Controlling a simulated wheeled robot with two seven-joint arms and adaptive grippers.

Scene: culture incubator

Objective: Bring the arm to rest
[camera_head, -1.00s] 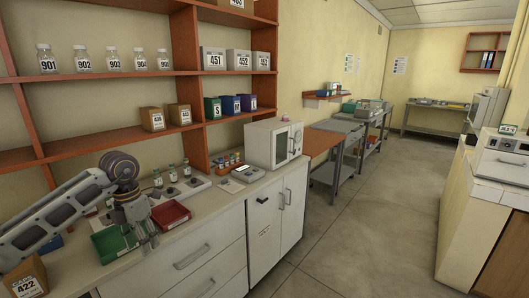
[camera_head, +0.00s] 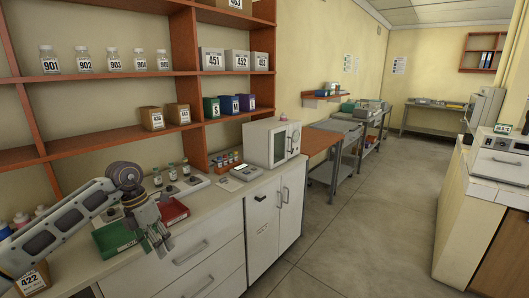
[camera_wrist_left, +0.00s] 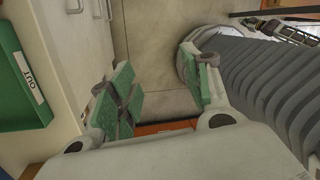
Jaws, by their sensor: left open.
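My left gripper (camera_head: 158,247) hangs from my left arm by the front edge of the counter (camera_head: 222,207), in front of the red tray (camera_head: 173,213) and to the right of the green tray (camera_head: 113,240). In the left wrist view its two green-padded fingers (camera_wrist_left: 160,92) are spread apart with nothing between them. Cabinet fronts and the floor show beyond them. The green tray, with a label reading OUT, shows at the left of the wrist view (camera_wrist_left: 18,82). The arm hides part of the counter.
Several small vials (camera_head: 172,172) stand behind the trays. A box marked 422 (camera_head: 33,279) is at the lower left. A white oven-like device (camera_head: 272,143) stands farther right on the counter. The floor (camera_head: 350,220) to the right is clear.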

